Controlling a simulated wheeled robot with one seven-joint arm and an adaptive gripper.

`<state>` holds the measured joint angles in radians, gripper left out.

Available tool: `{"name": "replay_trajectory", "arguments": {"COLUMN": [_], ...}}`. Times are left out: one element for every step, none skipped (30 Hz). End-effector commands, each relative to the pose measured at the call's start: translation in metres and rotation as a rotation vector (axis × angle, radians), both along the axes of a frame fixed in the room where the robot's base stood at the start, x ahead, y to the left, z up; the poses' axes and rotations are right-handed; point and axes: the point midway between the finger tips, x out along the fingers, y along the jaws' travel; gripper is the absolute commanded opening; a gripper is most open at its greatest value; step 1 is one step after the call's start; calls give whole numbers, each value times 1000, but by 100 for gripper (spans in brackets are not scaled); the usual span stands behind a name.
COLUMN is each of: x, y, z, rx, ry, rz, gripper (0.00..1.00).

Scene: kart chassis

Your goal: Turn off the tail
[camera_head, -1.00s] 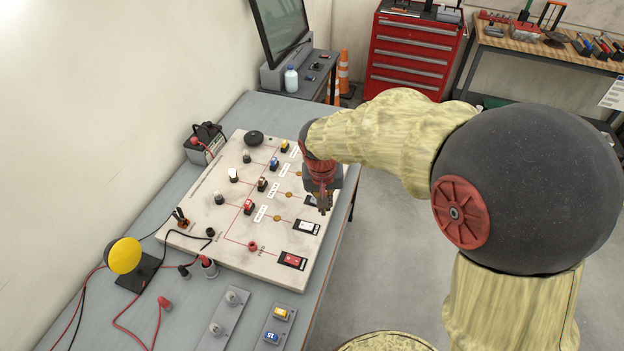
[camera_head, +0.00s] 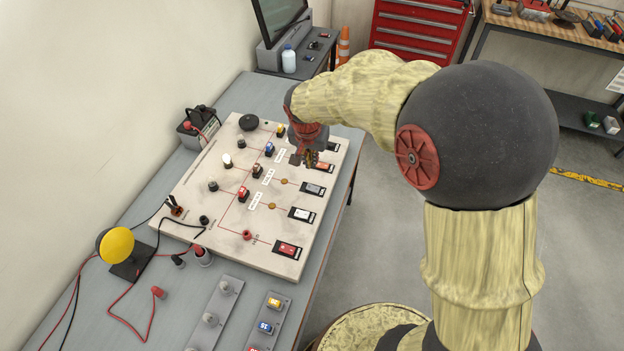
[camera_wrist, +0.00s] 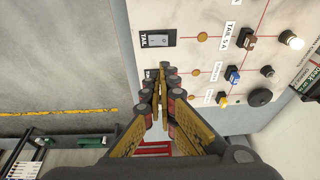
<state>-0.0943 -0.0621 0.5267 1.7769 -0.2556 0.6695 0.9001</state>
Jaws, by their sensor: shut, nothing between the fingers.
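The TAIL switch (camera_wrist: 161,39) is a grey rocker in a black frame on the pale board, beside its printed TAIL label in the wrist view. In the head view it appears to be the grey switch (camera_head: 312,188) in the right-hand column. A bulb in line with it (camera_wrist: 291,40) glows white, also in the head view (camera_head: 227,160). My gripper (camera_wrist: 161,75) is shut and empty, its tips just below the TAIL switch in the wrist view and over the neighbouring switch (camera_head: 323,167). The tips partly hide that neighbour's label. I cannot tell whether they touch the board.
A white switch (camera_head: 301,214) and a red switch (camera_head: 287,249) lie nearer in the same column. Fuses stand mid-board, including a blue one (camera_head: 269,149). A yellow lamp (camera_head: 116,244) with loose wires stands left of the board. Open floor lies to the right.

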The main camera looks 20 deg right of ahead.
Motion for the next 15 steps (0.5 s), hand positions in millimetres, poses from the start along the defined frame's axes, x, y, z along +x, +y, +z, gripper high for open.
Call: {"name": "replay_trajectory", "arguments": {"x": [0,0,0,1,1,2,3,4,5,6,8,10,11,13,15], "y": [0,0,0,-1,-1,-1,-2,-2,-3,-4,-4,-6,-6,-7,-8], "z": [0,-1,-2,-3,-5,-9,-12,-16,-22,-28,-33,-41,-47,-53,-60], "rx": [0,0,0,0,0,0,0,0,0,0,0,0,0,0,-1], "ry": [0,0,0,1,1,1,1,1,3,4,2,3,4,4,4], "rz": [0,0,0,0,0,0,0,0,0,0,0,0,0,1,0], "gripper": [0,0,0,0,0,0,0,0,0,0,0,0,0,0,0]}}
